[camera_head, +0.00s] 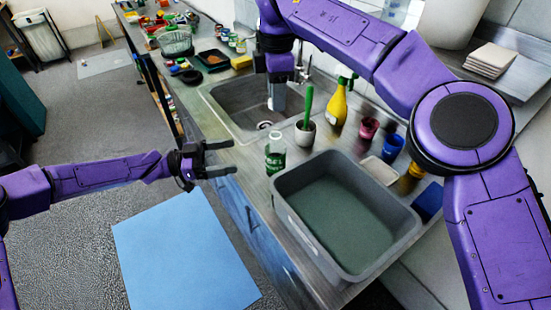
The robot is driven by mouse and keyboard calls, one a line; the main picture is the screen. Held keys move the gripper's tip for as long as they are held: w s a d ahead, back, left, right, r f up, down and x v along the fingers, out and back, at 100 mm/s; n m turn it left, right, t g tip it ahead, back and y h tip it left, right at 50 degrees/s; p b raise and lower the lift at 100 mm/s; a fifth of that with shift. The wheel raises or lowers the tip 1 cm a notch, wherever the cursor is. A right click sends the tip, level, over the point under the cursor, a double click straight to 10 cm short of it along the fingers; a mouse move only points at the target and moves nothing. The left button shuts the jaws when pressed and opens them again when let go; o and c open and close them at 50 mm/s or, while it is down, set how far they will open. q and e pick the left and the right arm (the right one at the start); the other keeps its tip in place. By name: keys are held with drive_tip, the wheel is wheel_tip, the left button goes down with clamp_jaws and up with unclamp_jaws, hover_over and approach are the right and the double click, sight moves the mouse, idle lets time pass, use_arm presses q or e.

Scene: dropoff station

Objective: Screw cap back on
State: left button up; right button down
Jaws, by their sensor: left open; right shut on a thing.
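A clear bottle with a green label (275,160) stands upright on the counter, between the sink and the grey tub. Its top is too small to tell whether a cap is on it. My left gripper (219,160) is open and empty, left of the bottle and apart from it, by the counter's front edge. My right gripper (278,104) points down over the sink, behind the bottle. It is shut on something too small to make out. I cannot clearly see the cap anywhere.
The grey tub (291,219) fills the counter's near end. A white pot with a green-handled brush (305,132) and a yellow spray bottle (338,105) stand right of the sink (217,101). Cups (369,128) line the wall side. A blue mat (185,250) lies on the floor.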

sight(270, 149)
use_arm(q)
drive_tip(key=shift+d, duration=0.1)
use_arm(e)
drive_tip(key=shift+s, duration=0.1)
use_arm(q)
drive_tip(key=d, duration=0.4)
drive_tip(key=w+d, duration=0.1)
drive_tip(key=d, duration=0.2)
drive_tip(key=w+d, duration=0.1)
drive_tip(key=d, duration=0.3)
drive_tip(key=shift+w+d, duration=0.15)
drive_tip(key=shift+d, duration=0.2)
drive_tip(key=c, duration=1.6)
use_arm(e)
drive_tip(key=shift+f, duration=2.5)
drive_tip(key=shift+f, duration=0.85)
